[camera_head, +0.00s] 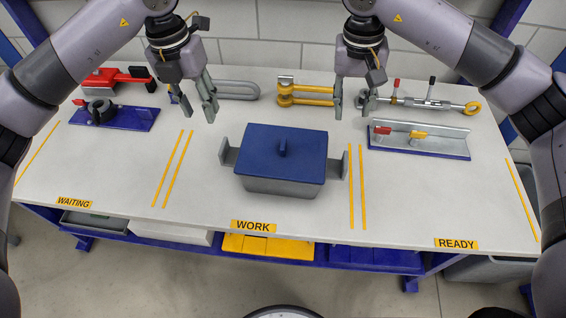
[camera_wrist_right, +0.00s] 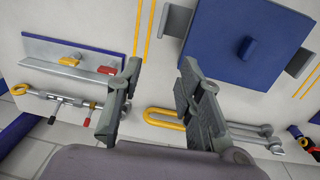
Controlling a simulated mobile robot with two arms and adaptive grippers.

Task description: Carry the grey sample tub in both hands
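The grey sample tub (camera_head: 275,186) with a blue lid (camera_head: 282,150) stands on the table in the WORK area. It has a grey handle on its left side (camera_head: 226,154) and another on its right side (camera_head: 346,161). The lid also shows at the upper right in the right wrist view (camera_wrist_right: 232,32). My left gripper (camera_head: 199,114) is open and empty, behind and to the left of the tub. My right gripper (camera_head: 352,111) is open and empty, above the table behind the right handle; its spread fingers also show in the right wrist view (camera_wrist_right: 160,68). Neither touches the tub.
A blue plate with a dark part (camera_head: 114,118) and a red tool (camera_head: 112,78) lie at left. Yellow and grey shackles (camera_head: 305,94) and a turnbuckle (camera_head: 430,103) lie at the back. An angled bracket (camera_head: 420,140) is at right. The READY and WAITING fronts are clear.

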